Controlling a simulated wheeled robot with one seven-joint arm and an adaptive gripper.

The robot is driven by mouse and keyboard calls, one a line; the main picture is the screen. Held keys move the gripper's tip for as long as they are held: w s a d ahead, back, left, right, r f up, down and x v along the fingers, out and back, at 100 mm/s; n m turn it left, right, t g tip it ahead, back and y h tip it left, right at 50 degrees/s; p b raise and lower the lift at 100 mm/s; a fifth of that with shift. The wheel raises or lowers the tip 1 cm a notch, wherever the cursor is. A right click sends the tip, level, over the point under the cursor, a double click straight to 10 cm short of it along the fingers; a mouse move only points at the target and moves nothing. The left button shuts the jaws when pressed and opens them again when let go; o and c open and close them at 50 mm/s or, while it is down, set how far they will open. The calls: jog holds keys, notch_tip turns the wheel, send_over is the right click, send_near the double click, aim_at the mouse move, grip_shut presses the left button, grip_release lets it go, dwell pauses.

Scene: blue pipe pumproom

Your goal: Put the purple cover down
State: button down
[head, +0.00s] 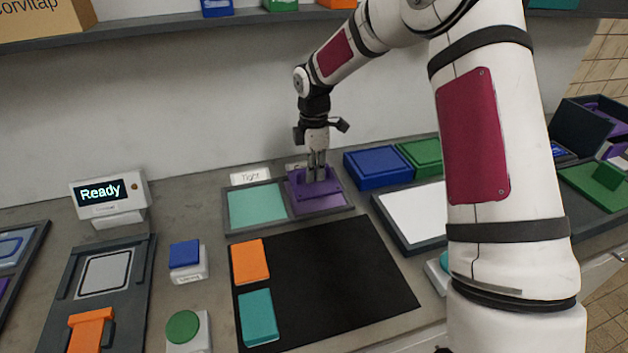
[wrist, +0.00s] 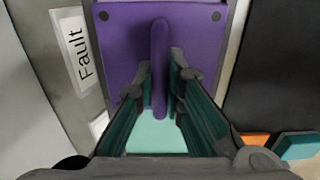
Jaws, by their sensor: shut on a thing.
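The purple cover (head: 298,187) is a flat plate with a raised handle ridge. It is at the right compartment of a grey two-part tray (head: 284,218), and I cannot tell whether it rests there or hangs just above. My gripper (head: 317,177) points down, shut on the ridge. In the wrist view the ridge of the purple cover (wrist: 122,55) stands between the fingers of my gripper (wrist: 161,80). The tray's left compartment (head: 256,206) has a bare teal floor and a "Tight" label (head: 250,176). A "Fault" label (wrist: 75,48) lies beside the cover.
A black mat (head: 330,280) in front holds an orange block (head: 250,261) and a teal block (head: 259,316). Blue (head: 377,167) and green (head: 420,156) boxes stand right of the tray, near a white-topped tray (head: 415,212). A display (head: 103,193) at left reads "Ready".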

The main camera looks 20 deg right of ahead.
jog(key=shift+f, duration=1.75)
jog(key=shift+f, duration=0.1)
jog(key=c, duration=1.7)
grip_release()
jog(key=shift+f, duration=0.1)
